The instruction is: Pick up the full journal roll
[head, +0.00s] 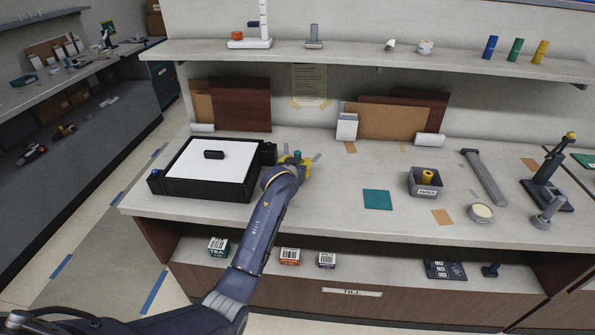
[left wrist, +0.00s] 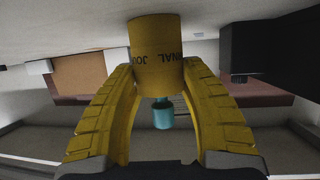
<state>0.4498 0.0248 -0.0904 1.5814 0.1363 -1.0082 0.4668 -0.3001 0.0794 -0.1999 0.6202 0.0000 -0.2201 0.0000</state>
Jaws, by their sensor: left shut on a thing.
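The journal roll (left wrist: 155,40) is a yellow cylinder with dark lettering that reads in part "JOU" and "NAL". In the left wrist view it sits between the two yellow fingers of my left gripper (left wrist: 159,75), which is shut on it. In the head view my left gripper (head: 297,162) is low over the counter, just right of the black till. The roll is hard to tell from the yellow fingers there. My right gripper is not in view.
A teal cylinder (left wrist: 163,116) shows beyond the roll. The black till (head: 205,192) with a white top stands left of the gripper. A grey bin (head: 425,189) holding another yellow roll (head: 427,177) stands to the right. A teal mat (head: 377,200) lies between, with bare counter around it.

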